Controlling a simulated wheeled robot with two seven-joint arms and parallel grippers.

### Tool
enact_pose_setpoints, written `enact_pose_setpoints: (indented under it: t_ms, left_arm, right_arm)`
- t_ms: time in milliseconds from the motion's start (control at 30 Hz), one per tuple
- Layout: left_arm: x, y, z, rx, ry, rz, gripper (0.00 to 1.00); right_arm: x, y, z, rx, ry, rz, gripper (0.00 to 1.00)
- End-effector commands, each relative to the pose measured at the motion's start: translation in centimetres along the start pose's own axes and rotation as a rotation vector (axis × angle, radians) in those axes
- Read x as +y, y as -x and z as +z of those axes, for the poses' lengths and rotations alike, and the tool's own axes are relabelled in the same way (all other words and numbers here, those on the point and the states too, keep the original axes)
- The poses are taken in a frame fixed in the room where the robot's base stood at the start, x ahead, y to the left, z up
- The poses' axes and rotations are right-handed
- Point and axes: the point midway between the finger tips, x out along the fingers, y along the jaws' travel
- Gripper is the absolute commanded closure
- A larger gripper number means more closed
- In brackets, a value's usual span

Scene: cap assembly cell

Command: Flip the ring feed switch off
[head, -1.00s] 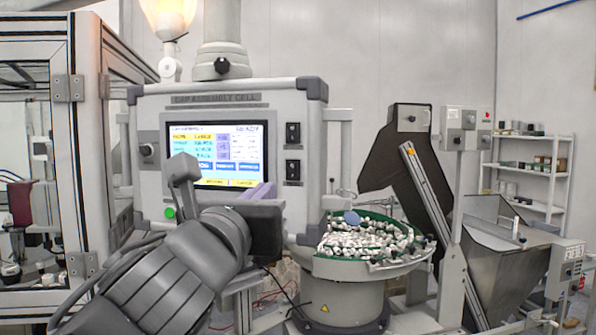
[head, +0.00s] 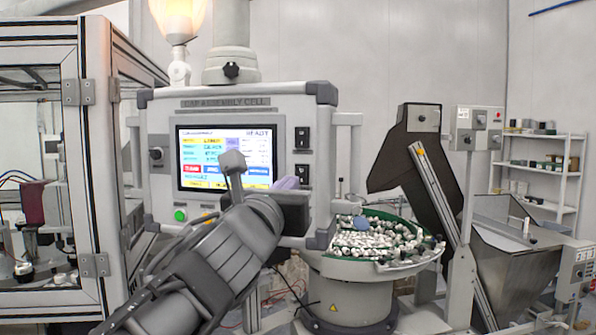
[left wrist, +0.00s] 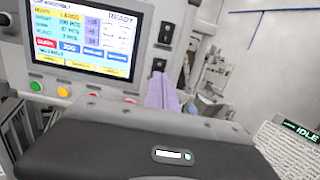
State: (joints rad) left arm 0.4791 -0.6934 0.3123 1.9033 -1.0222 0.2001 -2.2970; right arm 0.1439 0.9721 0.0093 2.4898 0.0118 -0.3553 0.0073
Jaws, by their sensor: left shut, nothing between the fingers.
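Two black rocker switches sit one above the other on the right side of the grey control panel (head: 232,103). The upper switch (head: 302,138) and lower switch (head: 302,174) also show in the left wrist view, upper (left wrist: 166,33) and lower (left wrist: 158,65). Their labels are too small to read, so I cannot tell which is the ring feed switch. My left gripper (head: 290,182) has its purple fingers shut and empty, just left of and slightly below the lower switch in the head view. In the left wrist view the fingertips (left wrist: 163,78) appear just below that switch; contact is unclear. My right gripper is out of view.
The lit screen (head: 225,157) reads READY. A green button (head: 180,215) is below it. A bowl feeder (head: 365,245) full of small parts stands right of the panel. A grey hopper (head: 510,255) stands farther right, and a framed enclosure (head: 85,180) is at left.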

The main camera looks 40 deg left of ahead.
Motion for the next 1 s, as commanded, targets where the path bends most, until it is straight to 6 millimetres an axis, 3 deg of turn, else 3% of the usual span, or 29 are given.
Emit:
enact_pose_setpoints:
  t_ms: [133, 333, 867, 1000]
  left_arm:
    - [0.3, -3.2, 0.0, 0.005, 0.000, 0.005, 1.00]
    - [0.1, -5.8, 0.0, 0.002, 0.000, 0.003, 1.00]
    - [0.0, -6.7, -0.1, 0.000, 0.001, -0.001, 1.00]
    - [-0.6, -7.9, -0.5, 0.004, -0.006, -0.002, 1.00]
  right_arm:
    - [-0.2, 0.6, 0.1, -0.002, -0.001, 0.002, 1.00]
    - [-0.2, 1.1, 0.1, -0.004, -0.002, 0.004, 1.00]
    - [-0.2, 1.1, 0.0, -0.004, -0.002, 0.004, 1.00]
    - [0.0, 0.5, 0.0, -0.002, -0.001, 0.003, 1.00]
